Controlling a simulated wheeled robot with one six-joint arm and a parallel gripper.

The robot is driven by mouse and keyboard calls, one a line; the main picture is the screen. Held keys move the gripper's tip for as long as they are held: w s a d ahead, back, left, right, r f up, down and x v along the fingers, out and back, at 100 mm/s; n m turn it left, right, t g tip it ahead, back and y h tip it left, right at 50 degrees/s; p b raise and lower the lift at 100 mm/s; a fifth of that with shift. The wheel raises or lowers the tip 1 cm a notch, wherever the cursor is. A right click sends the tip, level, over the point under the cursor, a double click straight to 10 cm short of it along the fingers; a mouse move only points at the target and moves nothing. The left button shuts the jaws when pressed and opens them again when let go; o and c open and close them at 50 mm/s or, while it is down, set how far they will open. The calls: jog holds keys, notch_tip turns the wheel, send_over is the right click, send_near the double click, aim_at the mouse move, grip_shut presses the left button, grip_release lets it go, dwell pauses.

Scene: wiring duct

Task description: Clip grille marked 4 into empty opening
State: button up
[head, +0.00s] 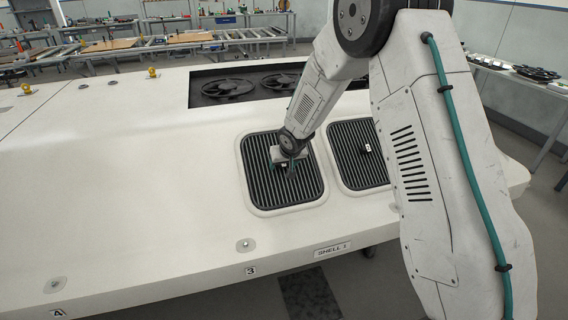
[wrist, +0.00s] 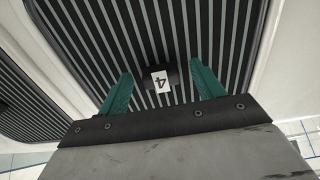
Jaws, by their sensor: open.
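A dark slatted grille (head: 262,188) with a light rounded frame lies in the white shell, under my gripper (head: 289,167). In the wrist view this grille (wrist: 225,40) carries a small black knob (wrist: 171,70) with a white label reading 4. My gripper (wrist: 161,72) is open, with one green finger on each side of the knob. A gap shows between each finger and the knob. Whether the fingertips touch the grille cannot be told. In the head view my gripper partly hides the knob.
A second slatted grille (head: 353,168) with a small label sits close on the right. A dark recess (head: 240,84) with fans lies open behind. The white shell top (head: 130,150) is clear on the left. A "SHELL 1" plate (head: 332,249) is on the front edge.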

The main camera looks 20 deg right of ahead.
jog(key=v, duration=0.7)
jog(key=shift+r, duration=0.3)
jog(key=shift+s, duration=0.25)
jog(key=s+d+f+g, duration=0.15)
jog(key=s+g, duration=0.25)
jog(key=s, duration=0.5)
jog(key=s+r, duration=0.6)
jog(key=s, duration=0.6)
jog(key=s+d+r+g, duration=0.1)
jog(key=s+r, duration=0.6)
jog(key=s, duration=0.5)
jog(key=s+r, duration=0.6)
jog(key=s, duration=0.6)
jog(key=shift+d+r, duration=0.25)
jog(key=shift+r, duration=0.15)
